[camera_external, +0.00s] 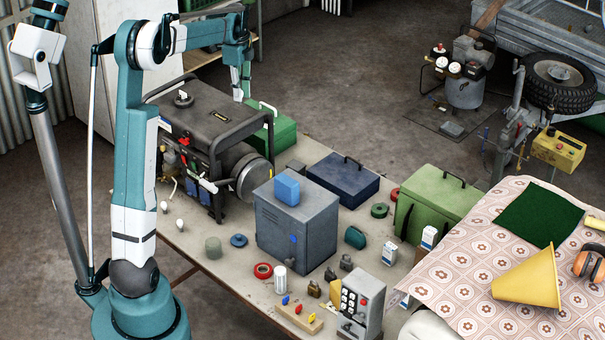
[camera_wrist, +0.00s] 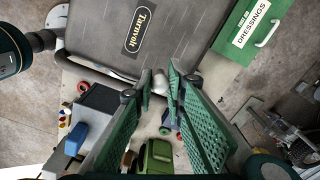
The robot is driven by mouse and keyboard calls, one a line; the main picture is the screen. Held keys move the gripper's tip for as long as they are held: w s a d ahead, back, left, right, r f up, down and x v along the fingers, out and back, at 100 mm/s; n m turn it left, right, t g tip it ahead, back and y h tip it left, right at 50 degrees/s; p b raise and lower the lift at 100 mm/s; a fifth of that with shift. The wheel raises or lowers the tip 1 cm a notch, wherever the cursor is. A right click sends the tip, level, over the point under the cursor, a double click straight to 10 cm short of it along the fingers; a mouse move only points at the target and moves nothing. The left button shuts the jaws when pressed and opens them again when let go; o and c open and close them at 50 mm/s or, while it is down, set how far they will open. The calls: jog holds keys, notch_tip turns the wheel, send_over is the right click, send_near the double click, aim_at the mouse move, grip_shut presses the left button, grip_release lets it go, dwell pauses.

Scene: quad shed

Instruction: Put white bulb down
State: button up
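In the wrist view, the two green lattice fingers of my gripper (camera_wrist: 161,84) are close together around a small pale object that looks like a white bulb (camera_wrist: 160,80). It sits between the fingertips and seems held, though it is small and partly hidden by the fingers. Two other white bulbs (camera_external: 180,223) lie on the table at the left, in front of the generator.
The generator's top (camera_wrist: 180,25) fills the upper wrist view, with a green dressings box (camera_wrist: 245,30) at its right. On the table (camera_external: 215,270) stand a grey metal box (camera_external: 297,228), a dark blue case (camera_external: 343,181) and a control box (camera_external: 360,300). Bare table shows at the front left.

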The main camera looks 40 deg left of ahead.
jog(key=shift+f, duration=2.05)
jog(key=shift+f, duration=0.15)
jog(key=o, duration=0.7)
jog(key=shift+c, duration=0.2)
notch_tip(320, 180, up, 12)
jog(key=shift+r, duration=0.2)
jog(key=shift+s+d, duration=0.1)
